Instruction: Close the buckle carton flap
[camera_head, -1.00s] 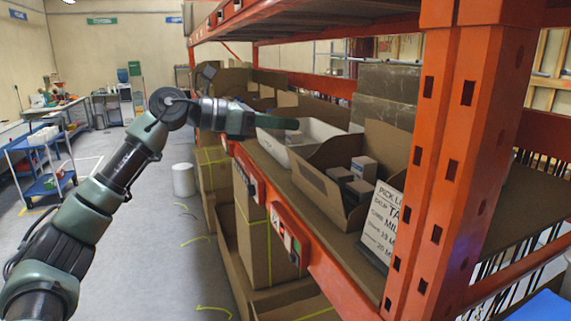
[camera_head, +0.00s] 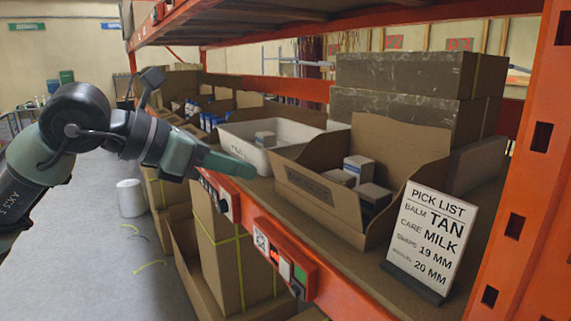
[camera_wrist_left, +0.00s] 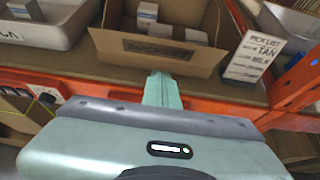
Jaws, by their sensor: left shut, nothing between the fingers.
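The buckle carton (camera_head: 318,191) is an open brown cardboard box on the shelf, with a dark label on its front panel. A tall cardboard flap (camera_head: 400,143) stands up at its back. Several small grey-white boxes (camera_head: 372,195) lie inside. In the left wrist view, the labelled front panel (camera_wrist_left: 130,46) faces the camera. My left gripper (camera_head: 246,170) is shut and empty, just left of the carton's front corner at the shelf edge. In the left wrist view its fingertips (camera_wrist_left: 160,80) are just below the labelled panel; contact cannot be told. My right gripper is not in view.
A white bin (camera_head: 231,133) stands left of the carton and a pick list sign (camera_head: 431,236) to its right. An orange upright (camera_head: 535,190) bounds the right side. Large brown boxes (camera_head: 410,105) stand behind. The shelf's orange front beam (camera_head: 335,293) runs below.

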